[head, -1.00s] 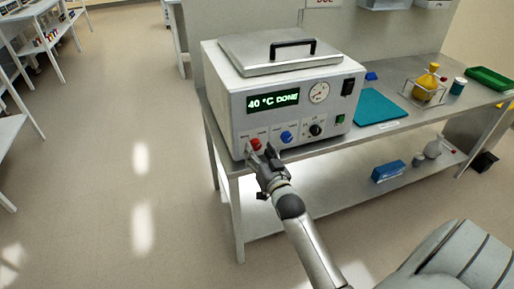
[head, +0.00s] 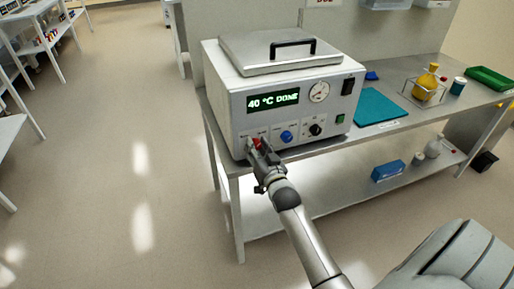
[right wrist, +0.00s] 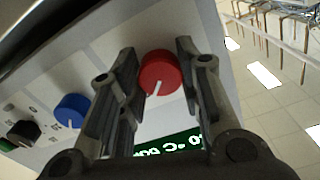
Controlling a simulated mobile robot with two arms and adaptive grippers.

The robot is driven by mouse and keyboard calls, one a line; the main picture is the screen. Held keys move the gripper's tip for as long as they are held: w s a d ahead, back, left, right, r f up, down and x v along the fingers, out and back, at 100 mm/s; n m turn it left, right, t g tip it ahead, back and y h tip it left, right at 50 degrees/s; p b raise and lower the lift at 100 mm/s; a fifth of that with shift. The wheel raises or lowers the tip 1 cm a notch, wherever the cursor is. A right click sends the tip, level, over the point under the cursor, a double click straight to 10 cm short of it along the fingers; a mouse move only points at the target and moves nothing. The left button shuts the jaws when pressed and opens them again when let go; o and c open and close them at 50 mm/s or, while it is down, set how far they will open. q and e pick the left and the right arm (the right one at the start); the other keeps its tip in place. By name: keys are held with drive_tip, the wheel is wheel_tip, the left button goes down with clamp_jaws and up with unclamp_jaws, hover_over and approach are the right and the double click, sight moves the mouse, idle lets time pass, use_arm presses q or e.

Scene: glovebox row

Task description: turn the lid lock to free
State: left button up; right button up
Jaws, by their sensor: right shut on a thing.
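A white box-shaped device (head: 240,107) with a grey lid (head: 280,52) and black handle stands on the bench. Its lid is down and its display (head: 273,100) reads "40 °C DONE". On its front are a red knob (head: 257,143), a blue knob (head: 287,136) and a black knob (head: 316,130); their labels are too small to read. My right gripper (head: 259,150) is shut on the red knob, one finger at each side. In the right wrist view, the red knob (right wrist: 160,73) shows a white pointer line between the fingers. My left gripper is out of view.
A teal mat (head: 378,107), a yellow flask (head: 426,84) in a wire stand and a green tray (head: 490,78) are on the bench to the right. A blue box (head: 388,171) sits on the lower shelf.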

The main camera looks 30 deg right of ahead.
drive_tip(key=shift+n, duration=0.3)
drive_tip(key=n+p, duration=0.1)
drive_tip(key=n, duration=0.1)
drive_tip(key=shift+n, duration=0.4)
drive_tip(key=n+p, duration=0.1)
drive_tip(key=n, duration=0.3)
drive_tip(key=shift+n, duration=0.3)
drive_tip(key=n, duration=0.9)
drive_tip(key=shift+n, duration=0.4)
drive_tip(key=o, duration=1)
